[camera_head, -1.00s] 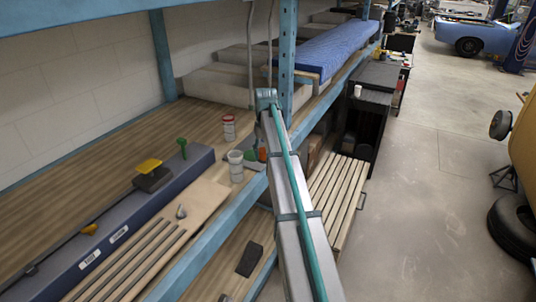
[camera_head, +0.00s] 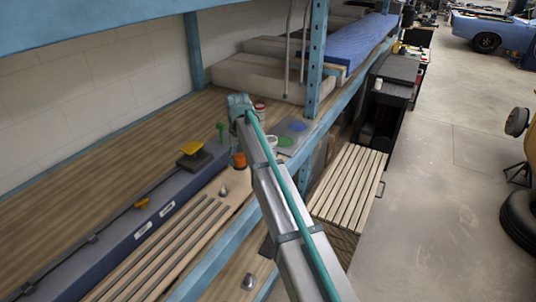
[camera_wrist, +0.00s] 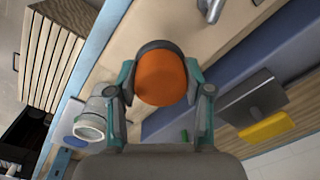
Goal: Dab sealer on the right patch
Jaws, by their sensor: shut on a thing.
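My gripper (camera_wrist: 160,82) is shut on a round orange thing with a dark rim (camera_wrist: 158,84). In the head view the orange thing (camera_head: 239,160) shows just left of my arm, which hides the fingers. A grey plate (camera_head: 301,138) lies on the shelf right of my arm, with a green patch (camera_head: 284,141) and a blue patch (camera_head: 299,126) on it. A white cup (camera_head: 272,142) stands beside my arm, partly hidden; in the wrist view it is the open-topped one (camera_wrist: 89,126) left of the left finger.
A red-and-white can (camera_head: 260,112) stands behind the cup. A blue beam (camera_head: 140,228), a yellow-topped block (camera_head: 192,148), a small metal cone (camera_head: 223,190) and several rods lie on the left. A blue upright (camera_head: 317,60) rises beyond the plate.

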